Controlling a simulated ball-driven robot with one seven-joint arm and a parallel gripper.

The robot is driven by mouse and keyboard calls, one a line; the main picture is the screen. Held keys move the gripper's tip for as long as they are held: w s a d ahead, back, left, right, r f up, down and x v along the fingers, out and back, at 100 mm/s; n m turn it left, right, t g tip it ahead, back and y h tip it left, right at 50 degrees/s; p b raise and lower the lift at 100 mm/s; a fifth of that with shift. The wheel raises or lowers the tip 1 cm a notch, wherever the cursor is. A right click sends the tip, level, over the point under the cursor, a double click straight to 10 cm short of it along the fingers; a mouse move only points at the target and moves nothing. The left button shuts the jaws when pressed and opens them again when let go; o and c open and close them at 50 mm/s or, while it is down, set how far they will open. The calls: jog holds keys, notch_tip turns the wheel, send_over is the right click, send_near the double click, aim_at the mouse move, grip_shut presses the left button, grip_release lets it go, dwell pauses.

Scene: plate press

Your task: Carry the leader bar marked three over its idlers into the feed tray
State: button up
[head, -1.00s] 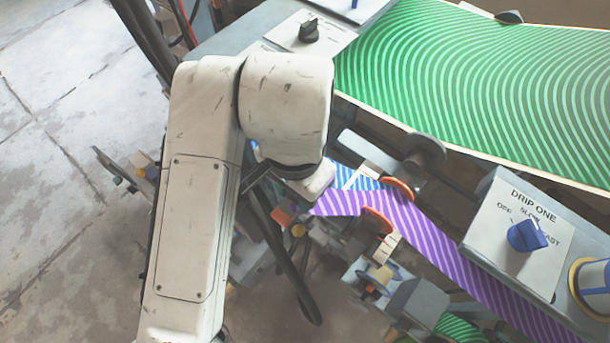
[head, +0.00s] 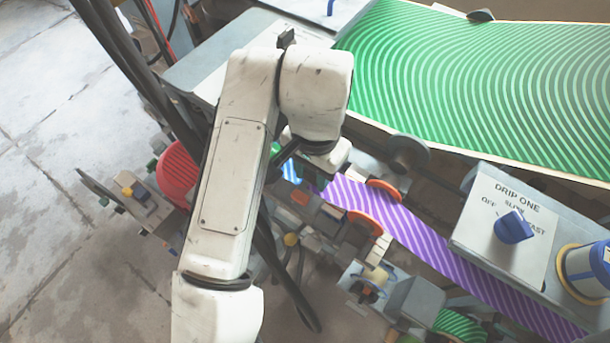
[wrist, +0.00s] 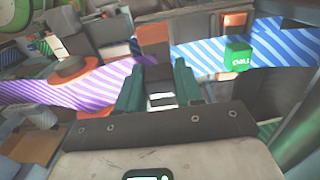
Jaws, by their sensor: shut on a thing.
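My gripper (wrist: 158,72) shows two teal fingers in the wrist view, shut on a dark bar (wrist: 155,75) at the end of the purple striped web (wrist: 85,82). No number can be read on the bar. In the head view my arm hides the fingers and the bar. The purple web (head: 420,235) runs from beneath my wrist down to the lower right, past two orange-rimmed discs (head: 384,191), which may be idlers. One orange disc (wrist: 80,70) shows left of my gripper in the wrist view. I cannot pick out the feed tray for certain.
A blue striped web (wrist: 285,42) with a green marked block (wrist: 237,56) lies right of my gripper. The DRIP ONE panel (head: 510,225) with its blue knob stands at right. A green striped sheet (head: 480,90) fills the back. A red roll (head: 178,175) sits left of my arm.

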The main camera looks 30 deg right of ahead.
jog(key=shift+w+d+f, duration=0.15)
jog(key=shift+d, duration=0.25)
jog(key=shift+w+d+f, duration=0.15)
jog(key=shift+d, duration=0.2)
jog(key=shift+f+b, duration=2.25)
jog(key=shift+f, duration=0.6)
jog(key=o, duration=1.2)
notch_tip(320, 180, up, 11)
jog(key=shift+f+p, duration=0.1)
jog(key=shift+p, duration=0.4)
